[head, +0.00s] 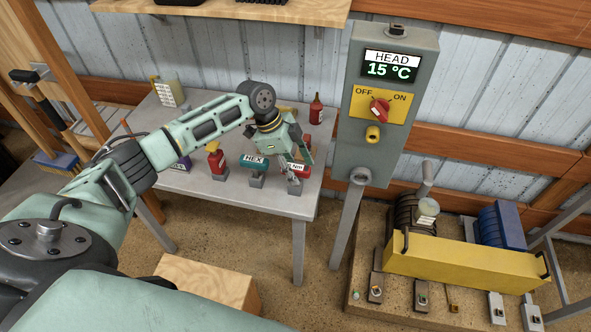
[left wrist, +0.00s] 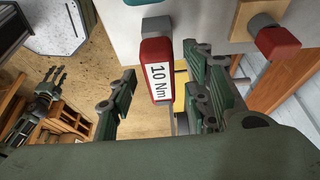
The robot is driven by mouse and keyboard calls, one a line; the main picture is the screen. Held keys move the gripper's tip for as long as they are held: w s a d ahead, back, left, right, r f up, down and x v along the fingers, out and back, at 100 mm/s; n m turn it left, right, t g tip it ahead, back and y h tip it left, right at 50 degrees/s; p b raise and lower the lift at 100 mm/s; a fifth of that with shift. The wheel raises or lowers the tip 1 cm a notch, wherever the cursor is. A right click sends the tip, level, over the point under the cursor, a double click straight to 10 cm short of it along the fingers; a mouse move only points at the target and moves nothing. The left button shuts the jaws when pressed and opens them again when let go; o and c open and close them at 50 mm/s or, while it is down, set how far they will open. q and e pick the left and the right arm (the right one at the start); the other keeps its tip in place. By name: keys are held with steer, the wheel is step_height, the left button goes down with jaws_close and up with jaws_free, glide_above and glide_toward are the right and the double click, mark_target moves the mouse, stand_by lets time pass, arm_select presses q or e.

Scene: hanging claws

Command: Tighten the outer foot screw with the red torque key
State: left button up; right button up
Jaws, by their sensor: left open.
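My left gripper (head: 299,163) is open at the front right of the grey metal table. The red torque key (left wrist: 155,68), labelled 10 Nm, stands between its spread fingers (left wrist: 163,103) in the left wrist view, with no grip on it. In the head view the gripper partly hides the key (head: 296,169). Screws show at the feet of the yellow-guarded machine, such as a left foot (head: 376,291) and a right foot (head: 497,306). I cannot tell which is the outer foot screw.
A teal HEX key (head: 254,162) and another red-handled tool (head: 216,160) stand left of the torque key. A red bottle (head: 316,108) is behind. A grey switch box (head: 388,110) on a post stands right of the table. The yellow guard (head: 465,261) sits on a low wooden platform.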

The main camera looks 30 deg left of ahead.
arm_select(q)
jaws_close()
stand_by(0.3)
steer(key=shift+r, duration=0.15)
steer(key=shift+w+r, duration=0.1)
steer(key=shift+r, duration=0.5)
step_height(320, 180, up, 3)
steer(key=shift+f+b, duration=0.15)
steer(key=shift+b, duration=0.45)
steer(key=s+d+r+b, duration=0.1)
steer(key=s+d+r, duration=0.1)
steer(key=d+r, duration=0.4)
steer(key=d, duration=0.5)
steer(key=shift+d+r+b, duration=0.25)
steer(key=shift+r+b, duration=0.05)
steer(key=shift+r, duration=0.1)
steer(key=shift+s, duration=0.1)
steer(key=c, duration=0.7)
jaws_free()
jaws_close()
